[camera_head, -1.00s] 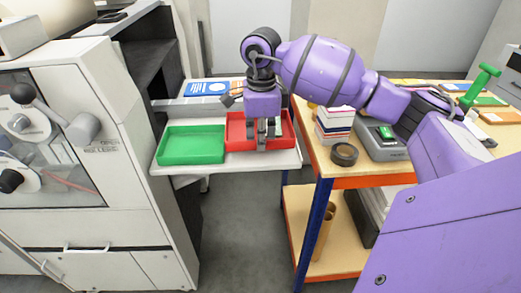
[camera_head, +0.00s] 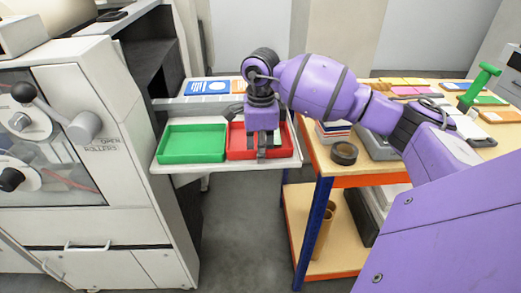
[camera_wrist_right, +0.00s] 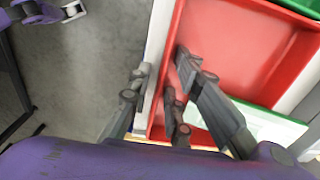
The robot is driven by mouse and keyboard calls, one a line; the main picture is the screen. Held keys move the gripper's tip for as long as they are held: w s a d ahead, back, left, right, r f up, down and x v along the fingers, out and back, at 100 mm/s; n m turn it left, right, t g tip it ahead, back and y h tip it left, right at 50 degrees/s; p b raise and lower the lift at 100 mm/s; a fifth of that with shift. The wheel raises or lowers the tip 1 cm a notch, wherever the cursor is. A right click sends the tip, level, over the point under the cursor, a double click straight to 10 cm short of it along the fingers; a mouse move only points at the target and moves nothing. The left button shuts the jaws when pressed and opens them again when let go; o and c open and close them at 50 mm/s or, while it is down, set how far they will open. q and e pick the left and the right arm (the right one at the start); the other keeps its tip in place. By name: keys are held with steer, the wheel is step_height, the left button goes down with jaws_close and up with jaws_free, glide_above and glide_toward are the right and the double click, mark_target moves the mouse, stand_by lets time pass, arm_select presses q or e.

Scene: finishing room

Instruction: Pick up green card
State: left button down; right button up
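My right gripper (camera_head: 268,157) points down at the red tray (camera_head: 236,153), at its front wall. In the right wrist view the fingers (camera_wrist_right: 164,72) are apart, with the tray's wall showing between them, and nothing is seen held. A pale card with a green band (camera_wrist_right: 280,117) lies in the red tray (camera_wrist_right: 235,35) beside the fingers, partly hidden by them. In the head view my gripper mostly covers this spot.
A green tray (camera_head: 192,143) stands left of the red tray on a white shelf (camera_head: 215,167). A large machine (camera_head: 60,110) is at the left. The wooden bench (camera_head: 375,168) at the right holds a black tape roll (camera_head: 344,153) and a green-handled tool (camera_head: 480,85).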

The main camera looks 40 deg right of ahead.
steer(key=shift+r, duration=0.15)
